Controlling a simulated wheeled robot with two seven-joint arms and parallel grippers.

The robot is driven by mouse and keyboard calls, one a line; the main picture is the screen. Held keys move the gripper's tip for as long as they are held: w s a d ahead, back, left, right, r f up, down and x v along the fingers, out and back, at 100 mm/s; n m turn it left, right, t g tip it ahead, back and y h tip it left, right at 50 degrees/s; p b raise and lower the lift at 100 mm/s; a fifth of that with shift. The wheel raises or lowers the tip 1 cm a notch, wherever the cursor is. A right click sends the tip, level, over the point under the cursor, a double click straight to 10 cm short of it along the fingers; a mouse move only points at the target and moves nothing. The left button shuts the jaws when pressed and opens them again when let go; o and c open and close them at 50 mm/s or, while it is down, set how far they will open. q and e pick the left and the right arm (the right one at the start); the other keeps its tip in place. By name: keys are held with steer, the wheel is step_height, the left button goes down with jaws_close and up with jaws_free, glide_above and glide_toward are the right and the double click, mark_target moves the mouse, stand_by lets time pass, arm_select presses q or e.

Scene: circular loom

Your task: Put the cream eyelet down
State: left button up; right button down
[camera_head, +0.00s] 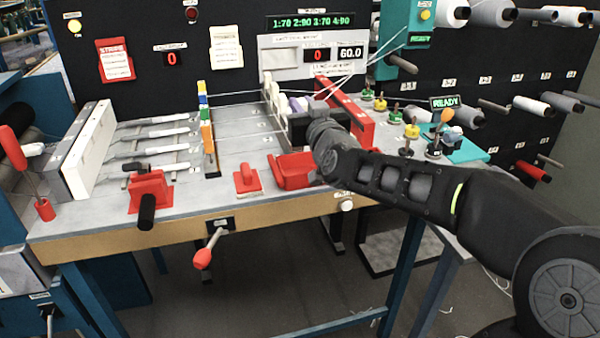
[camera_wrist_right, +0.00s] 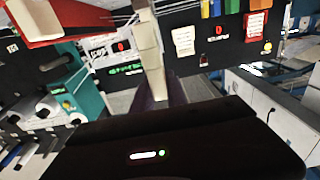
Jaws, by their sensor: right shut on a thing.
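My right gripper (camera_head: 297,104) is over the back middle of the grey worktable, left of a red frame, and mostly hidden by my own wrist in the head view. In the right wrist view its jaws (camera_wrist_right: 161,88) are shut on a cream upright piece, the cream eyelet (camera_wrist_right: 149,48), which sticks out beyond the fingertips. In the head view the eyelet is too small and too covered to make out clearly. I cannot tell whether its far end touches anything. My left gripper is not in view.
The red frame (camera_head: 352,118) stands close beside my right gripper. Thin white threads run across behind it. A red tray (camera_head: 291,171), a red block with a knob (camera_head: 247,179) and a column of coloured blocks (camera_head: 206,125) stand on the table. Small coloured posts stand to the right.

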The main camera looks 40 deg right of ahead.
step_height(320, 180, down, 5)
steer(key=shift+r+b, duration=0.15)
steer(key=shift+b, duration=0.3)
steer(key=shift+f+b, duration=0.35)
steer(key=shift+f, duration=2.3)
steer(key=shift+f, duration=0.2)
steer(key=c, duration=1.3)
jaws_free()
steer(key=shift+c, duration=0.2)
steer(key=shift+r, duration=0.15)
